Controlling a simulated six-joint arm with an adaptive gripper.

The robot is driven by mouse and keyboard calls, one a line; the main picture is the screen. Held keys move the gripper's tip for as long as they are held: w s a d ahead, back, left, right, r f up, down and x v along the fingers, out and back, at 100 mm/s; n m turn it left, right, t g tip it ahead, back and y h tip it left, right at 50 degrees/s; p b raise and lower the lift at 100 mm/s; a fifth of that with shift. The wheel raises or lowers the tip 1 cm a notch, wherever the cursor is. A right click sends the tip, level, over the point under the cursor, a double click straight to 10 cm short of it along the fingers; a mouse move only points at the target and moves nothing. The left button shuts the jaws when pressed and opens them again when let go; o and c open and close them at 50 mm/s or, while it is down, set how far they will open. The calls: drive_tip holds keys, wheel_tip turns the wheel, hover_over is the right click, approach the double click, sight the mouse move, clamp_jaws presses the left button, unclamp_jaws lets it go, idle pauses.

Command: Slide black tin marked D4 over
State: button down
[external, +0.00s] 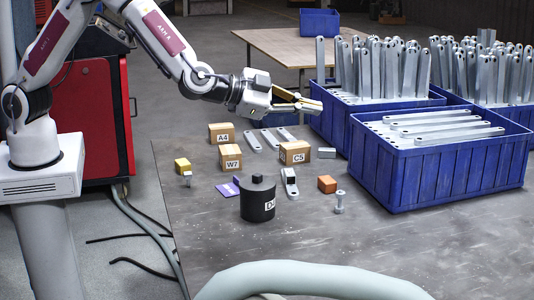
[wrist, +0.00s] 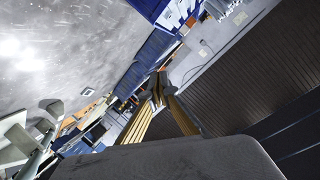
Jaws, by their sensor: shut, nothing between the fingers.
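The black tin marked D4 (external: 258,201) stands upright on the grey table, near its front left part. Its white label is partly turned away to the right, and a small dark knob tops it. My gripper (external: 318,106) is raised well above and behind the tin, close to the blue crates, and points right. It is shut and empty. In the wrist view the closed fingers (wrist: 158,88) meet at the tips. I cannot make out the tin in the wrist view.
Cardboard boxes A4 (external: 221,133), W7 (external: 230,157) and C5 (external: 295,152) stand behind the tin. A blue crate (external: 450,170) holds metal brackets.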

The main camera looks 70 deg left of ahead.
sight(258, 200)
wheel_tip(258, 200, down, 6)
drive_tip(key=w+d+y, duration=0.2)
drive_tip(key=y, duration=0.1)
drive_tip(key=s+a+f+y, duration=0.1)
drive_tip(key=s+f+y, duration=0.2)
drive_tip(key=f, duration=0.4)
drive_tip(key=s+f+g+y, duration=0.1)
drive_tip(key=s+f+y, duration=0.2)
drive_tip(key=f, duration=0.3)
drive_tip(key=s+a+f+m+y, duration=0.1)
drive_tip(key=s+f+y, duration=0.3)
drive_tip(key=f, duration=0.3)
drive_tip(key=shift+s+a+f, duration=0.15)
drive_tip(key=shift+s, duration=0.25)
drive_tip(key=shift+s+a+f, duration=0.15)
drive_tip(key=shift+s, duration=0.2)
drive_tip(key=shift+w+a, duration=0.1)
drive_tip(key=x, duration=0.9)
drive_tip(key=shift+w+a+f, duration=0.1)
drive_tip(key=shift+w+a, duration=0.05)
drive_tip(key=shift+a, duration=0.25)
drive_tip(key=shift+s+a, duration=0.4)
drive_tip(key=shift+s, duration=0.4)
drive_tip(key=shift+s+a, duration=0.4)
drive_tip(key=shift+s, duration=0.45)
drive_tip(key=shift+s, duration=0.15)
